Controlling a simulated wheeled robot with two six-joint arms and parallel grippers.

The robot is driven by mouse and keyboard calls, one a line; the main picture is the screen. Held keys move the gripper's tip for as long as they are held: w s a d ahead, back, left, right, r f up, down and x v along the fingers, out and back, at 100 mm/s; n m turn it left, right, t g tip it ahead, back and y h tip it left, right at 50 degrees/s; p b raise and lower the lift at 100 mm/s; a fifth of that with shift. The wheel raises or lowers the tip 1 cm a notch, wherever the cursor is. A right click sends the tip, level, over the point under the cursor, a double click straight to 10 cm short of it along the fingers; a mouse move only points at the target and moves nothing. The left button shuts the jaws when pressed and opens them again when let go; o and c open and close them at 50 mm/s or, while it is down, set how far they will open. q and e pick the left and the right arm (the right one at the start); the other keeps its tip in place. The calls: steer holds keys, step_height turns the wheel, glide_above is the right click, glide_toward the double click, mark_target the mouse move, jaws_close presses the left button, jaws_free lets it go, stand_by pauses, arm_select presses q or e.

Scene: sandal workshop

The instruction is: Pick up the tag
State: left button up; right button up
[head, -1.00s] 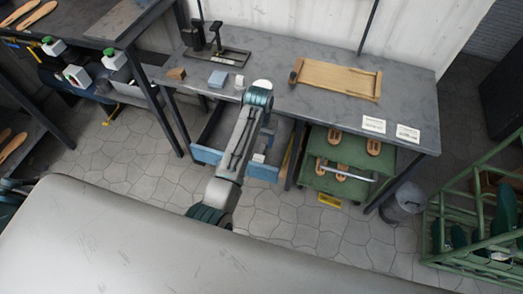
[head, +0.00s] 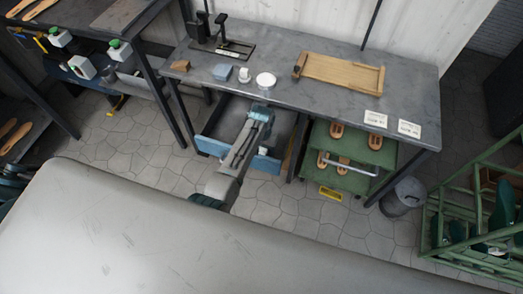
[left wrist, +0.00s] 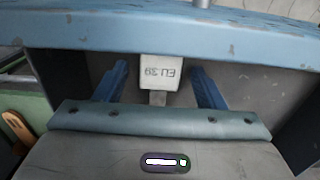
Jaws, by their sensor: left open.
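The tag, a small pale block with "EU 39" upside down on it (left wrist: 161,71), lies in the open blue drawer (head: 215,147), close to the inner side of its front panel. My left gripper (left wrist: 159,78) is open, with one blue finger on each side of the tag and a gap on both sides. In the head view my left arm reaches over the drawer and hides its middle and the fingers. A small white patch (head: 263,151) near the drawer front may be the tag. My right gripper does not show.
A green cart (head: 335,180) stands right of the drawer, with a bin (head: 404,197) beyond.

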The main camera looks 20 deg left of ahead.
mark_target(261, 150)
arm_select(q)
steer(key=c, duration=1.1)
steer(key=shift+r, duration=0.1)
step_height(261, 150, up, 10)
steer(key=shift+f+b, duration=0.1)
steer(key=shift+b, duration=0.3)
